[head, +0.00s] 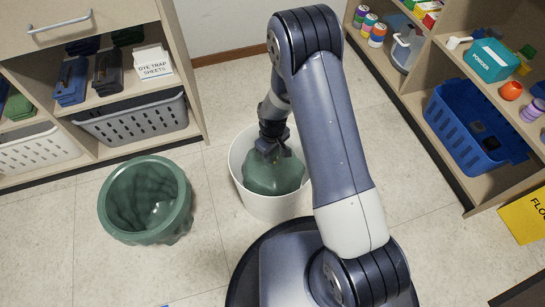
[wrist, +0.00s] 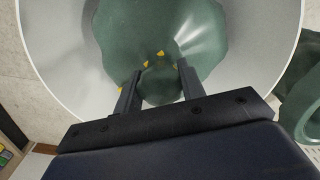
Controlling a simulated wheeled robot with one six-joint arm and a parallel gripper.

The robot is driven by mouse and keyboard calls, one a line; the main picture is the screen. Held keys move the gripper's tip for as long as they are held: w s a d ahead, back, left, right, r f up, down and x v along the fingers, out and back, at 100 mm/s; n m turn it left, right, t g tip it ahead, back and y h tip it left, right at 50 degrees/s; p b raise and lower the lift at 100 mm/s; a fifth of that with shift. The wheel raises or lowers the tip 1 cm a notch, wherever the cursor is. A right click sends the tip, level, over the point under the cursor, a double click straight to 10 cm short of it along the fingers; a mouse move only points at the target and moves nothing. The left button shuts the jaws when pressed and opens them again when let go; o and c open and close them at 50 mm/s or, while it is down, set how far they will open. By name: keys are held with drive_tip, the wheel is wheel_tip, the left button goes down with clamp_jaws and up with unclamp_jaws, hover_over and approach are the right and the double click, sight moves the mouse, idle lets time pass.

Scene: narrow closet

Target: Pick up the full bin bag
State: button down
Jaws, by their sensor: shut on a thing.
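The full bin bag (head: 272,174) is dark green and bulging, with small yellow marks at its top in the wrist view (wrist: 160,85). It sits inside a round white bin (head: 246,199), whose wall surrounds it in the wrist view (wrist: 60,50). My gripper (head: 270,148) is directly above the bag, reaching down into the bin's mouth. In the wrist view my two fingers (wrist: 157,82) stand on either side of the bag's top and are shut on it. The exact contact at the fingertips is partly hidden by the bag.
Shelves with baskets (head: 135,118) line the left. A right shelf holds a blue basket (head: 473,150). A yellow sign (head: 524,214) is at the right edge. Floor between the shelves is partly clear.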

wheel_tip(320, 180, up, 5)
drive_tip(key=shift+f+p, duration=0.15)
drive_tip(key=shift+p, duration=0.55)
wheel_tip(320, 180, up, 25)
drive_tip(key=p, duration=2.4)
drive_tip(key=shift+f+p, duration=0.2)
drive_tip(key=shift+p, duration=0.1)
drive_tip(key=shift+w, duration=0.1)
